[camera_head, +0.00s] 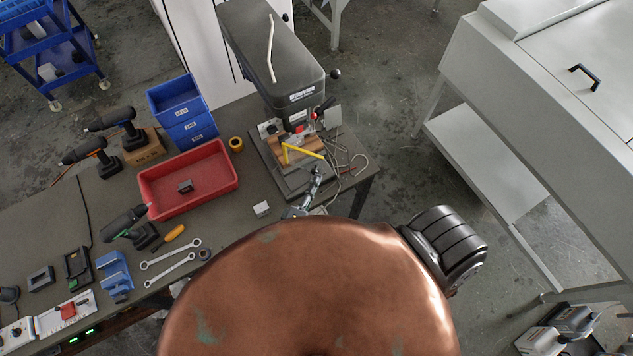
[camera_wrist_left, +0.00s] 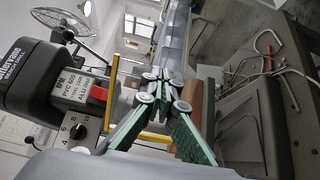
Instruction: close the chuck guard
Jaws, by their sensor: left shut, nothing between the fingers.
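The chuck guard, a yellow-edged frame (camera_head: 305,152), is on the front of the dark bench drill (camera_head: 275,55), below its head. In the left wrist view its yellow edge (camera_wrist_left: 112,92) runs up beside the drill head (camera_wrist_left: 62,85), and another yellow bar passes behind my fingers. My left gripper (camera_head: 318,170) is shut and empty, just in front of the guard's lower right part. In the left wrist view the gripper (camera_wrist_left: 166,78) shows its green-padded fingers together. I cannot tell whether it touches the guard. My right gripper is not in view.
A red tray (camera_head: 187,208), blue bins (camera_head: 190,130), cordless drills and wrenches (camera_head: 170,262) lie left of the drill on the bench. A small white block (camera_head: 261,209) is nearby. Hooked rods (camera_head: 350,162) lie right of the drill base.

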